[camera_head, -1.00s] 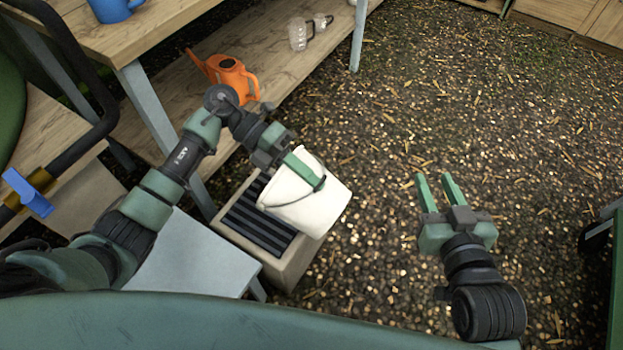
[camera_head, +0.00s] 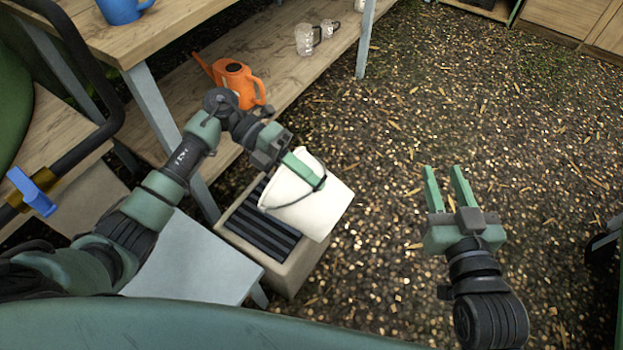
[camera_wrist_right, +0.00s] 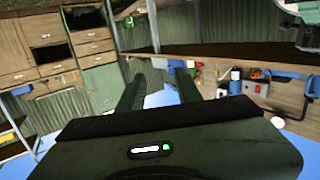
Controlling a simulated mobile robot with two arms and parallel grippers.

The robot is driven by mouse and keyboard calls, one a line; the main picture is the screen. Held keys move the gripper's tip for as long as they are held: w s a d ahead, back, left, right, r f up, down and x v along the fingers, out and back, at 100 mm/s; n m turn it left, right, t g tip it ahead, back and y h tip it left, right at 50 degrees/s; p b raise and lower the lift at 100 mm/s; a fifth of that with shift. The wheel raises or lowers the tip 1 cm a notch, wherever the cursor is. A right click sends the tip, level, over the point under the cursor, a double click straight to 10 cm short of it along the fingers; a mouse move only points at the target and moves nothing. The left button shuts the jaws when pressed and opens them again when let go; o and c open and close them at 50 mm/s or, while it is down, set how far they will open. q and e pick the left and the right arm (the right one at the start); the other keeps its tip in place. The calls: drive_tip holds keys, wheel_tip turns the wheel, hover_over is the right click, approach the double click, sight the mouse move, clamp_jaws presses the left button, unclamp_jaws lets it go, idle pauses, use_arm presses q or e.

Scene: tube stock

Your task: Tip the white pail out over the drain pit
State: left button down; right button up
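The white pail (camera_head: 312,205) is tilted, with its dark wire handle across its side, in the head view. My left gripper (camera_head: 308,172) is at the pail's rim and looks shut on it; its inner finger is hidden. The drain pit (camera_head: 284,276) is a beige box with a dark slatted grate (camera_head: 256,226) on top. The pail hangs above its right part and covers some of the grate. The pail's inside is not visible. My right gripper (camera_head: 446,182) is open and empty, to the right of the pail over the gravel.
A wooden bench with a low shelf (camera_head: 290,70) holds an orange watering can (camera_head: 236,82) and clear jugs (camera_head: 305,40). A blue mug (camera_head: 121,9) stands on its top. A pale grey surface (camera_head: 190,262) is left of the pit. Gravel on the right is free.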

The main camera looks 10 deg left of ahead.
use_arm(q)
drive_tip(key=shift+w+a+r+h+b, duration=0.2)
drive_tip(key=shift+a+r+h+b, duration=0.25)
drive_tip(key=shift+a+b, duration=0.1)
drive_tip(key=shift+w+a+r+g+h+b, duration=0.2)
drive_tip(key=shift+a+r+g+h+b, duration=0.2)
drive_tip(key=shift+a, duration=0.2)
drive_tip(key=shift+w+a+r+h+b, duration=0.15)
drive_tip(key=shift+a+h+b, duration=0.25)
drive_tip(key=shift+b, duration=0.1)
drive_tip(key=shift+w+a+r+h+b, duration=0.15)
drive_tip(key=shift+a+r+h+b, duration=0.05)
drive_tip(key=shift+a+h+b, duration=0.2)
use_arm(e)
drive_tip(key=s+r+t+y, duration=0.3)
drive_tip(key=r+t, duration=0.6)
drive_tip(key=r, duration=0.6)
drive_tip(key=shift+s+a+r+t+y, duration=0.15)
drive_tip(key=shift+s+a+t+y, duration=0.2)
drive_tip(key=shift+s, duration=0.85)
idle(0.8)
idle(2.1)
